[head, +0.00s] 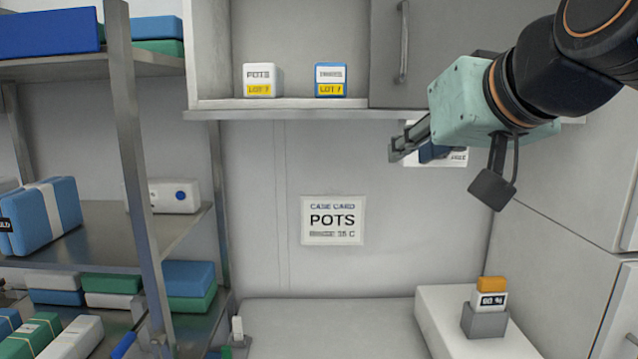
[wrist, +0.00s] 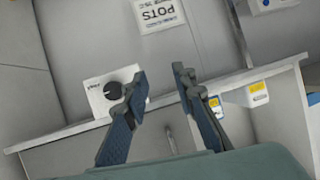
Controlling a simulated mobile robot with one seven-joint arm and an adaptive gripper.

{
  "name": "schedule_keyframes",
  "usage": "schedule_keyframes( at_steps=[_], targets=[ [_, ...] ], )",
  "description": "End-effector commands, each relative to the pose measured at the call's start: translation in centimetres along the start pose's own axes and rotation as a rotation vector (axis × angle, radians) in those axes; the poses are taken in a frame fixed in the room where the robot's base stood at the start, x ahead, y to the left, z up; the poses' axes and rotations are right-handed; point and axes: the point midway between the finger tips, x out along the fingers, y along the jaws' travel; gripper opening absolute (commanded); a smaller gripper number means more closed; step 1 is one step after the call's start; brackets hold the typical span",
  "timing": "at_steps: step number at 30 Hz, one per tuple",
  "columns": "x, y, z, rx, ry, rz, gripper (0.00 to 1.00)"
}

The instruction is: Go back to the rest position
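My gripper (head: 402,146) is raised at the upper right of the head view, in front of the wall and the cabinet's lower edge. Its fingers point left. In the wrist view my gripper (wrist: 162,82) shows two dark blue fingers spread apart with nothing between them. The wrist view sees the scene upside down, with the wall and the shelf edge beyond the fingers.
The POTS card (head: 333,220) hangs on the wall. Two small boxes, white (head: 263,80) and blue-white (head: 330,80), stand on the open shelf. A white unit with a black knob (wrist: 115,92) is near the fingers. A loaded rack (head: 130,150) stands left.

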Motion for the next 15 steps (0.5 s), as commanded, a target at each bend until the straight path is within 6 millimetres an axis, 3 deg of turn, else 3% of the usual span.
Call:
schedule_keyframes(
  at_steps=[5,9,12,15],
  targets=[
    [1.2,-0.5,10.4,0.031,-0.257,0.047,0.25],
    [0.8,-0.4,18.6,0.048,-0.436,0.096,0.25],
    [0.0,-0.2,23.2,0.056,-0.534,0.129,0.25],
    [-0.7,0.0,26.3,0.061,-0.598,0.153,0.25]
  ],
)
